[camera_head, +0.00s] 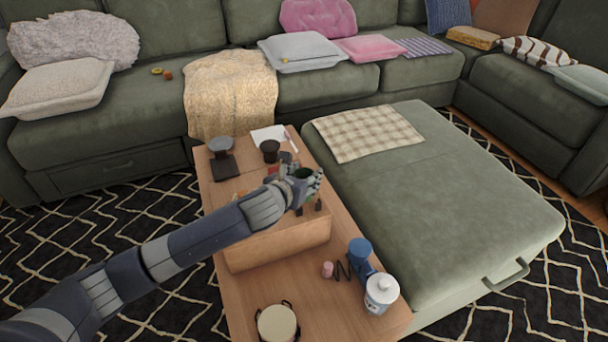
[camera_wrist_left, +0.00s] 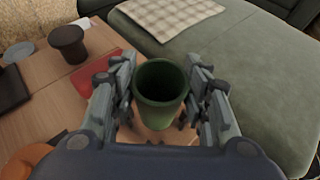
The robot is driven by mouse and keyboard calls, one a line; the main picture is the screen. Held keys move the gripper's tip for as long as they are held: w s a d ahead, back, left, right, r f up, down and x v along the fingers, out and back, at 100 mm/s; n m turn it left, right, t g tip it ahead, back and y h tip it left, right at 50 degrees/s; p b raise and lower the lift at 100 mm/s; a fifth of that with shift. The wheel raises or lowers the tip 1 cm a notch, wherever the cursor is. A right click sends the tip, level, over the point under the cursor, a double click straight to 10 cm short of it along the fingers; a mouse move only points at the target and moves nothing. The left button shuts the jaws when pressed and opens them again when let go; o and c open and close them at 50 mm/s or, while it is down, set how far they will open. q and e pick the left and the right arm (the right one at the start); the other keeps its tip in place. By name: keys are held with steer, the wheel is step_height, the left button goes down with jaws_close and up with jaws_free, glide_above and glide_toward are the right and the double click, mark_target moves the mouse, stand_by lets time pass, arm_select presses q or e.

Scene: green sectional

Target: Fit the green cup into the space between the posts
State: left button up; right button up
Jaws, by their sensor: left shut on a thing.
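The green cup (camera_wrist_left: 161,82) is upright between the fingers of my left gripper (camera_wrist_left: 160,95) in the left wrist view, its open mouth facing the camera. In the head view the cup (camera_head: 303,173) shows only in part, and my left gripper (camera_head: 305,183) is shut on it over the wooden block (camera_head: 280,246) on the table. Small dark upright pieces (camera_head: 318,205) show just below the gripper; I cannot tell whether they are the posts. The space under the cup is hidden by the gripper. My right gripper is out of view.
On the wooden table (camera_head: 236,308) stand a dark cup (camera_head: 270,151), a black scale-like item (camera_head: 224,168), a blue item (camera_head: 360,250), a white canister (camera_head: 381,293) and a round pot (camera_head: 277,324). A green ottoman (camera_head: 430,200) borders the table on the right.

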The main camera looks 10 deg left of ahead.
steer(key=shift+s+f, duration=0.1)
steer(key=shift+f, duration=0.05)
arm_select(q)
steer(key=shift+f, duration=0.1)
stand_by(0.3)
steer(key=shift+f, duration=0.1)
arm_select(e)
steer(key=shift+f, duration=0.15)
arm_select(q)
steer(key=shift+f, duration=0.15)
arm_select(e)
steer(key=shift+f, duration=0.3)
arm_select(q)
steer(key=shift+f, duration=0.1)
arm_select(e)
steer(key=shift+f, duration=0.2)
arm_select(q)
steer(key=shift+f, duration=0.1)
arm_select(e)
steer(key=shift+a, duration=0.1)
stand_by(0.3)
